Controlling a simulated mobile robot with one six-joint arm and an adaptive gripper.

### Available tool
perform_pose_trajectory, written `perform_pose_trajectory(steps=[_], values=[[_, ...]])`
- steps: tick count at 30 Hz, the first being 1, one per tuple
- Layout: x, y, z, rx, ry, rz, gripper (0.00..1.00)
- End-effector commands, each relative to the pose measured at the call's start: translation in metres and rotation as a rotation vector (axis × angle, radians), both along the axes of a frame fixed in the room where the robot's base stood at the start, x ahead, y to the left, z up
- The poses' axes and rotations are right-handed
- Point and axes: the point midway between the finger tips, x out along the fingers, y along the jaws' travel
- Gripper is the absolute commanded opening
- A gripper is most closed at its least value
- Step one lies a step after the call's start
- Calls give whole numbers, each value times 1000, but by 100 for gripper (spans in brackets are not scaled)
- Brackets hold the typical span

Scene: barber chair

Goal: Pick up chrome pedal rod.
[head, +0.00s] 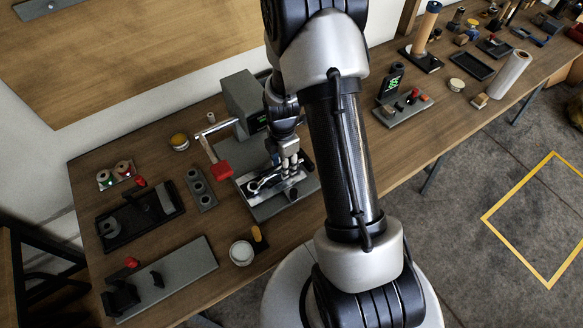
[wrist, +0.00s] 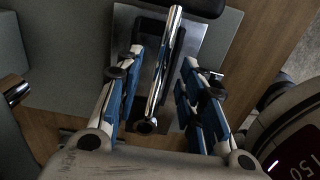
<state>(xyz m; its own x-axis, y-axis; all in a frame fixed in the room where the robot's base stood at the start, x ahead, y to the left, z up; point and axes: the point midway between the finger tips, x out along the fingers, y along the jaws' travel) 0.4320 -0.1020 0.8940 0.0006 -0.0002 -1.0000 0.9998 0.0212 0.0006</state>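The chrome pedal rod (wrist: 160,75) shows in the wrist view as a long shiny bar with a round end nearest me. It lies over a bright metal plate (wrist: 206,30) on a grey base. My gripper (wrist: 162,58) is open, with one blue-padded finger on each side of the rod and gaps between. In the head view my gripper (head: 288,162) points down over the grey fixture (head: 301,192) with its bright plate. The gripper partly hides the fixture there, and I cannot clearly pick out the rod.
A grey machine (head: 245,98) with a chrome bar stands just behind the fixture. A red block (head: 222,170) and a grey holder with holes (head: 201,190) are to its left. A white round tin (head: 242,253) stands in front. Bare wooden bench (head: 225,222) shows between them.

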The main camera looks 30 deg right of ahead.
Motion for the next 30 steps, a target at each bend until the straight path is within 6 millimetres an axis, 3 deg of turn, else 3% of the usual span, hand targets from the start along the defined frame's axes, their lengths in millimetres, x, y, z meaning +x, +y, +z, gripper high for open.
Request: perform_pose_trajectory(steps=[3,11,26,30], values=[[-1,0,-19,1,2,0,36],[0,0,-20,0,0,1,35],[0,0,-20,0,0,1,2],[0,0,-20,0,0,1,0]])
